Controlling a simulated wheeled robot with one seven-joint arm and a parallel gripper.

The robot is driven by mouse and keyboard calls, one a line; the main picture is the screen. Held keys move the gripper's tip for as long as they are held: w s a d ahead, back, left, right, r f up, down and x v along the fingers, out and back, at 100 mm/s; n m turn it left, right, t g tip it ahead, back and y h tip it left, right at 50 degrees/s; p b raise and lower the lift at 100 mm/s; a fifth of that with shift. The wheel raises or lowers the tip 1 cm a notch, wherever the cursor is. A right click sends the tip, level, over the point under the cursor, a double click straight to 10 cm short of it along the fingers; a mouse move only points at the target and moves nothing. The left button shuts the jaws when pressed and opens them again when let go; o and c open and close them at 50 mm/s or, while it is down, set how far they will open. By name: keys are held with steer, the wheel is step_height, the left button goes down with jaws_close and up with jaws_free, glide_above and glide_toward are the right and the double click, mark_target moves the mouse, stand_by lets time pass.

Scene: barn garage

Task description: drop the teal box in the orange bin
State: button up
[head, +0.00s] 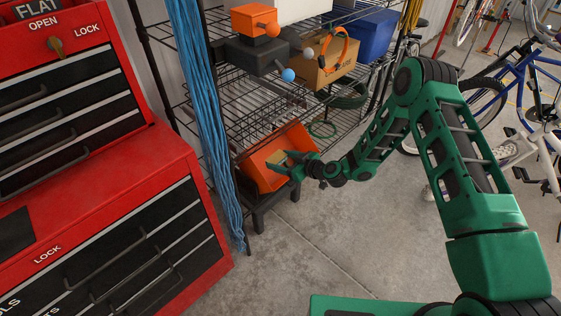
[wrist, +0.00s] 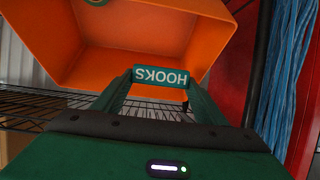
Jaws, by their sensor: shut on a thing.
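The teal box (wrist: 161,76), labelled HOOKS and upside down in the wrist view, is held between the two fingers of my gripper (wrist: 160,82). The orange bin (wrist: 38,40) opens in front of the box, which shows against the bin's inside. In the head view the orange bin (head: 257,176) is tilted on the low part of the wire rack. My gripper (head: 284,163) reaches over its near right side. A small tan thing shows by the fingertips there, and I cannot tell the teal box apart in that view.
A red tool chest (head: 130,205) stands at left, with blue ropes (head: 200,110) hanging beside the wire rack (head: 240,100). A cardboard box (head: 325,68) and a blue bin (head: 365,35) sit higher on the rack. Bicycles (head: 520,85) stand at right. The concrete floor in front is clear.

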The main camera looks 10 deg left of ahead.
steer(key=o, duration=1.2)
steer(key=shift+c, duration=0.2)
steer(key=shift+s+d, duration=0.1)
steer(key=v, duration=1)
steer(key=shift+d, duration=0.2)
steer(key=shift+s+r, duration=0.1)
